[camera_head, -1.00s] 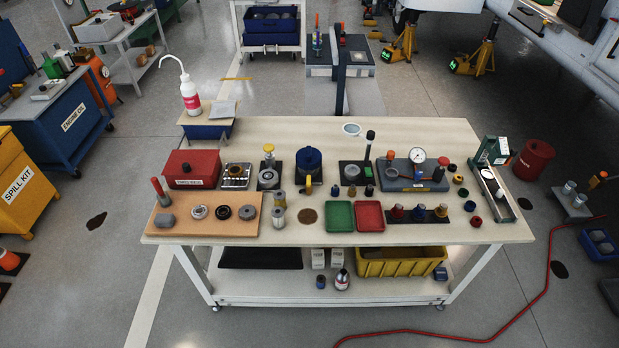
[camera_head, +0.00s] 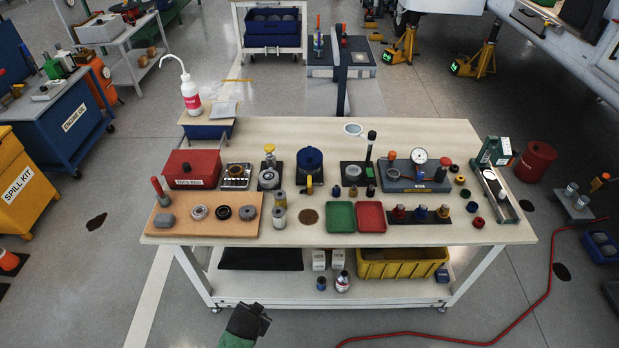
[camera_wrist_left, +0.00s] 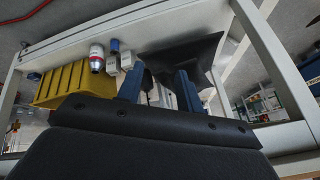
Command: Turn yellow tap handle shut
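The yellow tap handle (camera_head: 308,186) is at the front of a blue drum (camera_head: 310,161) on the workbench (camera_head: 420,140). It looks upright, but it is too small to tell its exact angle. My left gripper (camera_head: 256,314) is low in front of the bench, below the tabletop edge and well away from the tap. In the left wrist view its two blue fingers (camera_wrist_left: 158,88) stand apart with nothing seen between them. That view shows the bench's underside and lower shelf, not the tap. My right gripper is not in view.
A yellow-topped part (camera_head: 268,160) and a round tin (camera_head: 279,216) stand left of the drum. Green (camera_head: 341,217) and red (camera_head: 371,217) trays lie in front, to the right. A yellow crate (camera_head: 405,265) sits on the lower shelf. A red hose crosses the floor at right.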

